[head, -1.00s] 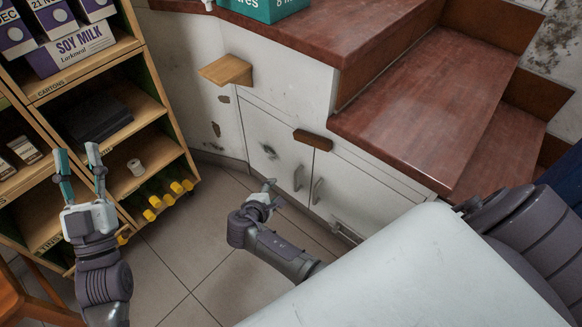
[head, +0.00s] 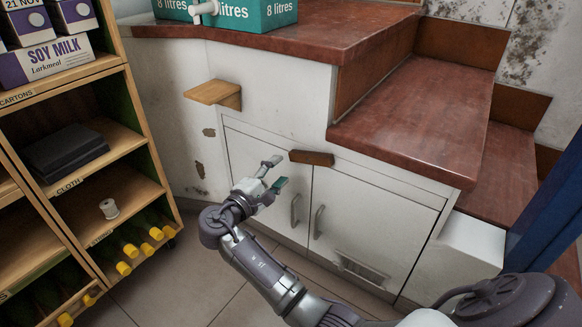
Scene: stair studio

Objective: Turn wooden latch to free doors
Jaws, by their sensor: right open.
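The wooden latch (head: 312,158) is a small brown bar. It lies nearly level across the top of the seam between two white cupboard doors, the left door (head: 252,150) and the right door (head: 375,222). Each door has a grey handle, left (head: 295,209) and right (head: 318,221). My right gripper (head: 275,174) is open and empty in front of the left door, to the left of the latch and a little lower in the picture. It looks apart from the latch; the exact gap in depth is unclear. My left gripper is out of view.
A wooden shelf unit (head: 150,118) with cartons, cloth and yellow-capped bottles stands at left. A small wooden ledge (head: 213,93) juts from the wall. Red-brown steps (head: 418,105) rise at right, and a teal box (head: 270,13) sits on top. Tiled floor lies below.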

